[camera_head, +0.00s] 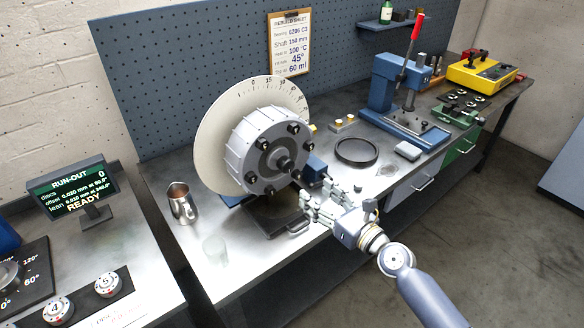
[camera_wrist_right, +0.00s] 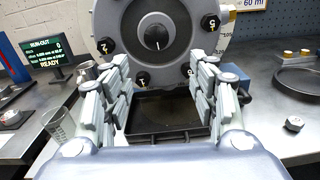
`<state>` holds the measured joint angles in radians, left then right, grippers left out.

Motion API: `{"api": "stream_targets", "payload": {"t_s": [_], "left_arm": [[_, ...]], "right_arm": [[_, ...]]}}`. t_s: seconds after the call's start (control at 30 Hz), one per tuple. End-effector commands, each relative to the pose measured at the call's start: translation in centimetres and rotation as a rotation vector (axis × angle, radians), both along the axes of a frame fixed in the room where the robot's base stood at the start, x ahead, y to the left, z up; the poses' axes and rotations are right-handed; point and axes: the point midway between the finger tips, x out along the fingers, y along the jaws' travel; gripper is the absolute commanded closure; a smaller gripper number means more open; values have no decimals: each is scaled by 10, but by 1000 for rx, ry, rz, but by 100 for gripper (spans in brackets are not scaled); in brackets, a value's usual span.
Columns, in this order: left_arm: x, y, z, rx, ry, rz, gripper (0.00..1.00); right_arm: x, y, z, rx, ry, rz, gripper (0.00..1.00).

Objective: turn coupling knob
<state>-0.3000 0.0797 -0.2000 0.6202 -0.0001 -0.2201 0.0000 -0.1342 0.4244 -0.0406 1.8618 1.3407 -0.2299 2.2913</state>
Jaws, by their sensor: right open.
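The coupling knob (camera_head: 286,165) is a dark round knob at the centre of the grey rotor hub (camera_head: 247,148). In the right wrist view the knob (camera_wrist_right: 157,36) faces me, with a pale mark on it. My right gripper (camera_head: 323,200) is open and empty, in front of the hub and below and to the right of the knob in the head view. In the right wrist view its fingers (camera_wrist_right: 161,78) are spread either side of the view, and the knob shows beyond and above them, apart from them. My left gripper is not in view.
Dark numbered pieces ring the hub, before a pale graduated disc (camera_head: 212,130). A dark tray (camera_head: 272,220) lies below. A metal jug (camera_head: 182,204) and clear beaker (camera_head: 215,249) stand left. A black ring (camera_head: 357,151) and blue press (camera_head: 400,95) stand right. A screen (camera_head: 73,188) reads READY.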

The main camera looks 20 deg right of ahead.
Motion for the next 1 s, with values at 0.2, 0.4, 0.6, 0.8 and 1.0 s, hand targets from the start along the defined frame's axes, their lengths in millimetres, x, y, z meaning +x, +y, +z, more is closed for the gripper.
{"api": "stream_targets", "payload": {"t_s": [0.2,0.4,0.6,0.8,1.0], "left_arm": [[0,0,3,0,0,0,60],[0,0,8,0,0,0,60],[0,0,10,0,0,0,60],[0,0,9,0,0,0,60],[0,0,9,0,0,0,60]], "right_arm": [[8,6,16,67,-5,11,46],[37,16,17,63,-7,10,46],[70,28,15,62,-6,9,46],[92,36,14,60,-5,9,46],[101,39,14,60,-4,9,46]]}}
